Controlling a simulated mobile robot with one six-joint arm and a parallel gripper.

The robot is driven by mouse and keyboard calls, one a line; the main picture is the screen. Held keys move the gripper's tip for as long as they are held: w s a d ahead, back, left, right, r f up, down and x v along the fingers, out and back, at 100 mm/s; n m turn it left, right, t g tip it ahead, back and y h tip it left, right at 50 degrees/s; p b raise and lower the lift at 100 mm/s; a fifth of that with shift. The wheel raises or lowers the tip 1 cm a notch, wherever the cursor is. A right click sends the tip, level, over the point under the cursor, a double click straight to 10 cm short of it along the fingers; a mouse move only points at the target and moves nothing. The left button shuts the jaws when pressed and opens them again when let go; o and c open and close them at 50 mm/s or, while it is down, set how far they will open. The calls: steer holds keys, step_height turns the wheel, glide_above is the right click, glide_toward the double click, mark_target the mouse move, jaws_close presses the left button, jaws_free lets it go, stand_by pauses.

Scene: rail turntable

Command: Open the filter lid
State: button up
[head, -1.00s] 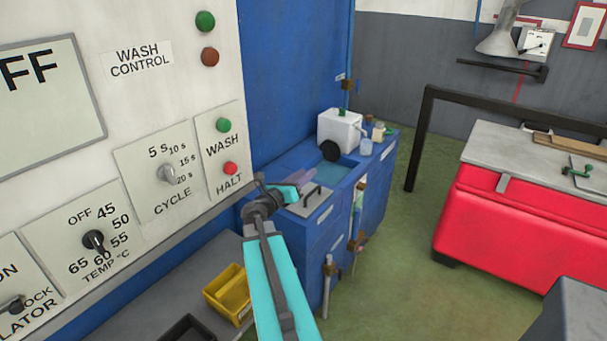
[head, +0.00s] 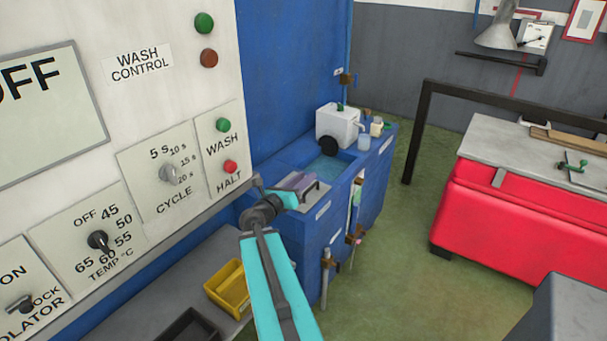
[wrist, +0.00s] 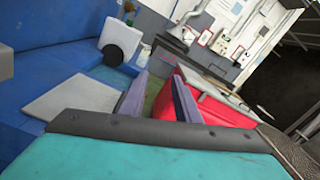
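A light grey flat plate with a dark bar handle, which looks like the filter lid (head: 315,199), lies flat in the top of the blue cabinet, in front of a basin of water. It also shows in the wrist view as a grey panel (wrist: 75,103) at the left. My gripper (head: 300,180) hovers at the plate, with its purple fingers partly hiding it and close to the handle in the head view. In the wrist view my gripper (wrist: 160,85) has its two fingers apart with nothing between them. Whether it touches the handle cannot be told.
The blue cabinet (head: 345,220) carries a white container (head: 338,122) and small bottles behind the basin. Pipes and valves run down its front. A wash control panel (head: 172,172) stands close on the left. A yellow bin (head: 229,290) sits below.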

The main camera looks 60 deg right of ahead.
steer(key=shift+s+a+r+p, duration=0.25)
steer(key=shift+s+a+p, duration=0.3)
steer(key=shift+p, duration=2.6)
steer(key=shift+a+f+p, duration=0.15)
steer(key=shift+a+p, duration=0.1)
steer(key=shift+p, duration=0.25)
